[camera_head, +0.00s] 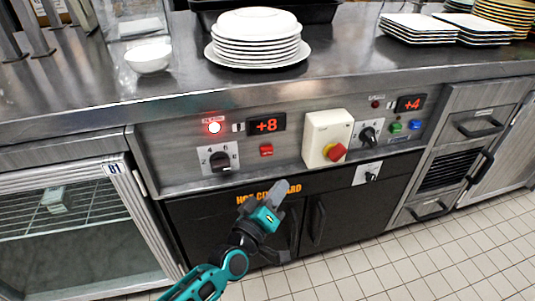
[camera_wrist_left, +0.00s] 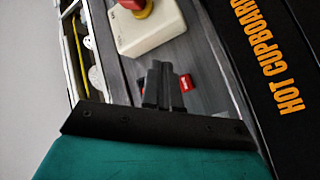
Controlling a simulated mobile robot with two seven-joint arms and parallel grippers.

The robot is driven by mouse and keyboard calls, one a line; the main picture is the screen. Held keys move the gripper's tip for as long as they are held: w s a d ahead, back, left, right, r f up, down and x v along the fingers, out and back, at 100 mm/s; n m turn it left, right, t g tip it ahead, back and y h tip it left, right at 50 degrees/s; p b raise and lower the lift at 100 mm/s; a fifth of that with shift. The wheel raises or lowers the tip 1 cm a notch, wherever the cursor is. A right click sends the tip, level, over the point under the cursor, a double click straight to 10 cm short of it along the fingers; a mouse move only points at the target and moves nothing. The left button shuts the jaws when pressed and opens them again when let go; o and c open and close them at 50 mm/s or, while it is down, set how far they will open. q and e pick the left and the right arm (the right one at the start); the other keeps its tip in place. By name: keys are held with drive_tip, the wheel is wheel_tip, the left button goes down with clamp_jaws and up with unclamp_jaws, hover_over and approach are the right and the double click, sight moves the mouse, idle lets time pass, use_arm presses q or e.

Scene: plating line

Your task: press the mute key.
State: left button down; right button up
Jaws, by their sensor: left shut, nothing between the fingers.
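A small red square key (camera_head: 266,150) with white lettering sits on the steel control panel under the left display. The lettering is too small to read in the head view. My left gripper (camera_head: 280,187) is shut and empty, in front of the cupboard doors and below the panel in the head view. In the left wrist view the shut fingers (camera_wrist_left: 160,78) partly cover the red key (camera_wrist_left: 186,81). Contact cannot be made out. My right gripper is not in view.
A lit red lamp (camera_head: 214,127), a display reading +8 (camera_head: 266,124) and a black rotary knob (camera_head: 220,161) surround the key. A cream box with a red and yellow knob (camera_head: 325,140) juts out to its right. Green (camera_head: 396,127) and blue (camera_head: 415,125) buttons sit farther right.

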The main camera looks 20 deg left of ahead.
sight(267, 151)
use_arm(q)
drive_tip(key=w+a+b, duration=0.4)
drive_tip(key=w+a, duration=0.1)
drive_tip(key=w, duration=0.2)
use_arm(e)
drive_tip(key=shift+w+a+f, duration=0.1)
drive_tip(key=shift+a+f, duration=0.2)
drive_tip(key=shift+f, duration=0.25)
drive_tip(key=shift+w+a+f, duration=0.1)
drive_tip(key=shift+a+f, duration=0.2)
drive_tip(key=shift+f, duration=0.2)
use_arm(q)
drive_tip(key=shift+w, duration=0.1)
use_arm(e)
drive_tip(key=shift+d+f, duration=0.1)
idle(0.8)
use_arm(q)
drive_tip(key=shift+w+a, duration=0.2)
drive_tip(key=shift+w, duration=0.15)
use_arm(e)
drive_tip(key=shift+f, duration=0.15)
